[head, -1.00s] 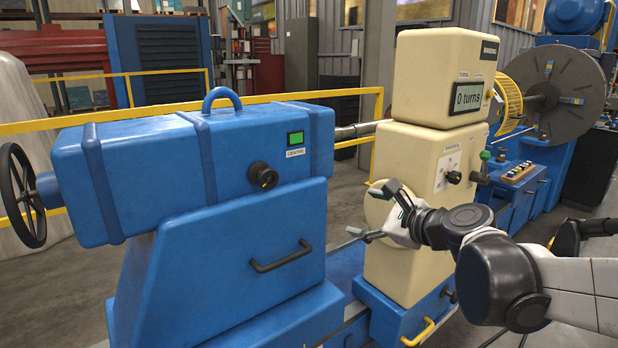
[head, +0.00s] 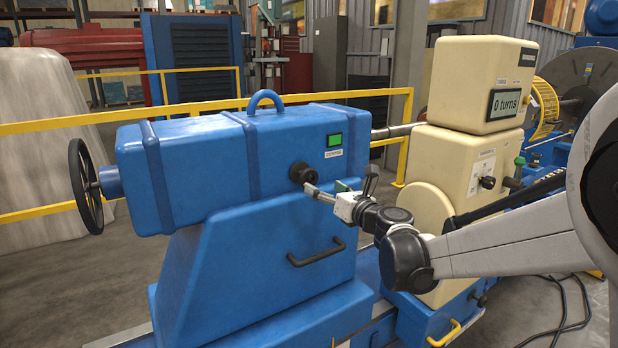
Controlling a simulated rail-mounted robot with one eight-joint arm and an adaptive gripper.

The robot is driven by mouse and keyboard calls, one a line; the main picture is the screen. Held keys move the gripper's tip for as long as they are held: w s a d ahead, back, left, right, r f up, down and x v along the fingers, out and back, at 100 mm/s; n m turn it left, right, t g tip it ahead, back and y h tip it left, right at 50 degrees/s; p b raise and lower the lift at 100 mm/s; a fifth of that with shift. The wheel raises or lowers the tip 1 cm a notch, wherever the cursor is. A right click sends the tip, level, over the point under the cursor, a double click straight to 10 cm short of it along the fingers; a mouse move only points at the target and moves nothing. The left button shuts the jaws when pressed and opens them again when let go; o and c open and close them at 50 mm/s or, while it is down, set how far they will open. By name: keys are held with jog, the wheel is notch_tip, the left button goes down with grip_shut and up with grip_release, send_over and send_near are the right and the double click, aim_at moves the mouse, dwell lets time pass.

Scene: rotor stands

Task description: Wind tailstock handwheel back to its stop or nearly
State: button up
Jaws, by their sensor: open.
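The blue tailstock (head: 185,165) stands left of centre in the head view. Its black spoked handwheel (head: 93,186) is upright on the tailstock's left end, and nothing touches it. A black knob (head: 300,172) sits on the front face, below and left of a lit green indicator (head: 334,140). My gripper (head: 340,184) is open and empty in front of the tailstock's right end. Its left fingertip overlaps the view just below the knob; I cannot tell whether it touches. The handwheel is well to the left of my gripper.
A cream cabinet (head: 450,160) reading "0 turns" stands right of the tailstock. A dark handle (head: 316,254) sticks out below my gripper. A yellow rail (head: 60,122) runs behind. A pale block (head: 50,100) stands behind the handwheel. Floor left of the tailstock is clear.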

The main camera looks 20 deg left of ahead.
aim_at(310, 179)
jog(key=p+x, duration=0.1)
jog(key=x, duration=0.7)
jog(key=shift+w+a, duration=0.2)
jog(key=shift+a, duration=0.15)
jog(key=c, duration=1.2)
